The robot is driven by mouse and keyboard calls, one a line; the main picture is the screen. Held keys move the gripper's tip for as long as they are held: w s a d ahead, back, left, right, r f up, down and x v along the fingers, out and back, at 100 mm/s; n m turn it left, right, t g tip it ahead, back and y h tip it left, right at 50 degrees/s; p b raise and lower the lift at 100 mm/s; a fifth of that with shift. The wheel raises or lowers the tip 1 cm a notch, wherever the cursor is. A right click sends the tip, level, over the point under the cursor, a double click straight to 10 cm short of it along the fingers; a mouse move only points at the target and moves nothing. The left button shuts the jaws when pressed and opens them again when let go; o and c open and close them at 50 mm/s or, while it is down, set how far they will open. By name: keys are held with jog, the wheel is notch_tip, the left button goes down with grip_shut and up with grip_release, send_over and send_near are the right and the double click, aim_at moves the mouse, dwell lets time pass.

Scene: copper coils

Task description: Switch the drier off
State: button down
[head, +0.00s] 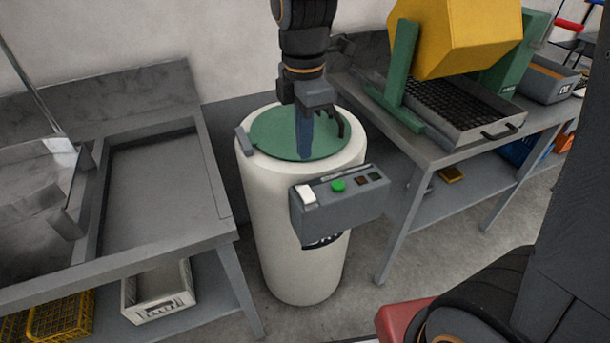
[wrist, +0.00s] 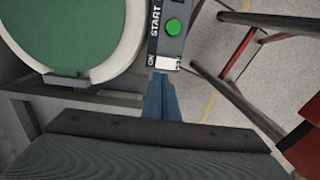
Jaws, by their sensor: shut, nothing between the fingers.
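The drier is an upright white drum (head: 290,240) with a green lid (head: 272,140), lid closed. The lid shows at the upper left of the wrist view (wrist: 60,30). A grey control box (head: 350,205) on its front carries a white switch (head: 306,195), a green button (head: 338,185) and two small dark parts. In the wrist view the white switch (wrist: 167,63) is beside an "ON" label, and the green button (wrist: 173,27) is beside "START". My gripper (head: 304,154) points down, shut and empty, its tips (wrist: 160,78) close to the switch; contact cannot be told.
A grey sink bench (head: 165,190) stands left, with a white crate (head: 158,290) and yellow crates (head: 45,318) beneath. A table (head: 420,145) at right bears a yellow tumbler (head: 455,40) on green supports and a tray (head: 450,110). Bare floor shows in front of the drier.

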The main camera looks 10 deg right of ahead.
aim_at(303, 189)
notch_tip(303, 189, down, 9)
jog(key=shift+f+p, duration=0.2)
jog(key=shift+p, duration=0.45)
jog(key=shift+a, duration=0.1)
